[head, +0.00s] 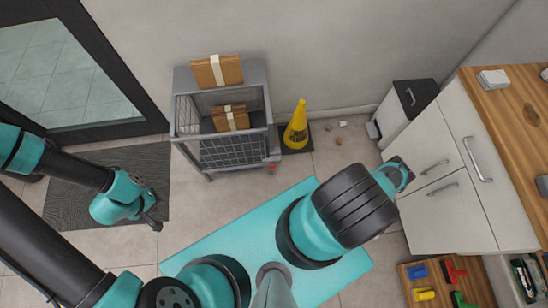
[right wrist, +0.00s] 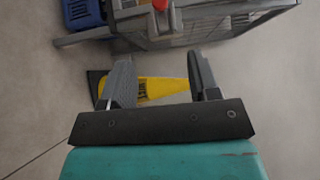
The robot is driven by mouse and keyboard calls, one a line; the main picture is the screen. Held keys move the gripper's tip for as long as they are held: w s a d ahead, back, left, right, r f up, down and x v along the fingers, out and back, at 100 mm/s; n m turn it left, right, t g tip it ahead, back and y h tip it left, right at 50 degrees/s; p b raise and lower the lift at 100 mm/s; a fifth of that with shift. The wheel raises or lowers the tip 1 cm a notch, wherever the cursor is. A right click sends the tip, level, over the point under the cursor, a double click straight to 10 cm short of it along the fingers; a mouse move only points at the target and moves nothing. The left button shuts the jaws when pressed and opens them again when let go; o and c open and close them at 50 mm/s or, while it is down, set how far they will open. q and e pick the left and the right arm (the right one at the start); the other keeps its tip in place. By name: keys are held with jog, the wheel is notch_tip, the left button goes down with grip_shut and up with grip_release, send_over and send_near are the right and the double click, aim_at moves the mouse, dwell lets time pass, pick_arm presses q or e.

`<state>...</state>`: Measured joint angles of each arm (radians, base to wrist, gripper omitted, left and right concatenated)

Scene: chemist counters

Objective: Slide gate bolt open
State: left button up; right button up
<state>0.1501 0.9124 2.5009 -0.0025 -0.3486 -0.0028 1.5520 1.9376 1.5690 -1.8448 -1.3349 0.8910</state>
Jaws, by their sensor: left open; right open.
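A grey wire cage cart (head: 231,155) stands against the back wall in the head view. A small red knob (head: 272,168), which looks like the bolt's handle, sits low at its front right. The red knob also shows at the top edge of the right wrist view (right wrist: 160,4), beside the cage (right wrist: 225,20); the bolt itself is too small to make out. My left gripper (head: 152,218) is open and empty over the dark mat, left of the cart.
A yellow cone (head: 296,126) stands right of the cart; it shows beyond my right fingers (right wrist: 158,90). Cardboard boxes (head: 217,71) are on and in the cart. A black-and-white bin (head: 404,108) and white cabinets (head: 445,175) stand at right. Floor before the cart is clear.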

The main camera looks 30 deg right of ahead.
aim_at(272, 163)
jog(key=shift+w, duration=0.1)
jog(key=x, duration=1.7)
dwell(0.4)
jog(key=shift+w, duration=0.15)
grip_shut()
dwell(0.3)
